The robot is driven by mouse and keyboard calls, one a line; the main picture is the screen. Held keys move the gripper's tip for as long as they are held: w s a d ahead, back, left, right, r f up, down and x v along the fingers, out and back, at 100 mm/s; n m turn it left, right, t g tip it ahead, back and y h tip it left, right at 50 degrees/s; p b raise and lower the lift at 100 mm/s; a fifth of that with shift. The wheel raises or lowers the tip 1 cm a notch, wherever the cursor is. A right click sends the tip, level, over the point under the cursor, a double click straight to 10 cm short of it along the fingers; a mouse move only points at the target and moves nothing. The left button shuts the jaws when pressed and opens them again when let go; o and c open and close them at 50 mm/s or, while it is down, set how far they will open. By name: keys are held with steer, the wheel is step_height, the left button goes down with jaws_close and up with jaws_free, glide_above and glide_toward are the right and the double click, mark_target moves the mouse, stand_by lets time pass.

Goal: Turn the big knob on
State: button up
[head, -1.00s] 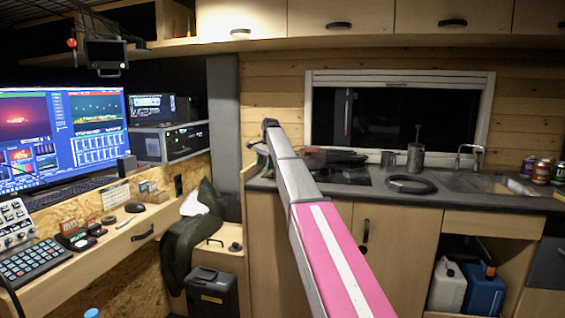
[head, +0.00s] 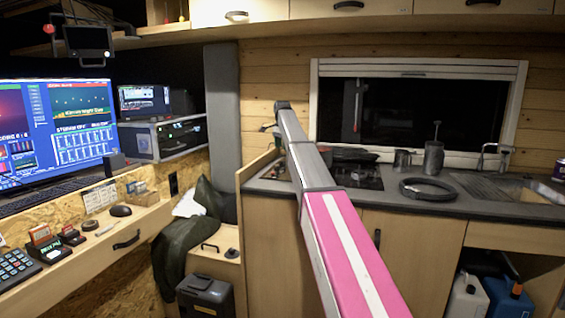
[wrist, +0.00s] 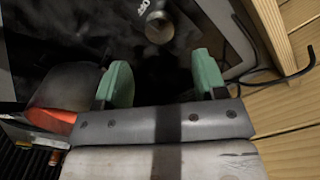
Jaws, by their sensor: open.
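My gripper (wrist: 162,72) is open, with its two green fingers apart and nothing visible between them. In the head view the far end of my arm reaches over the left end of the kitchen counter, by the dark hob (head: 352,173). In the wrist view a dark glossy panel (wrist: 70,42) lies beyond the fingers. A round, metallic, knob-like piece (wrist: 158,27) stands on it, ahead of the gap between the fingers and apart from them. I cannot tell for sure whether it is the big knob, or how it is turned.
A wooden edge strip (wrist: 270,30) and a thin black hooked rod (wrist: 285,79) lie right of the fingers. An orange-and-grey item (wrist: 50,118) is at left.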

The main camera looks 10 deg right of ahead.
mark_target(282, 161)
step_height(282, 161, down, 8)
steer(key=shift+f, duration=0.1)
steer(key=c, duration=0.9)
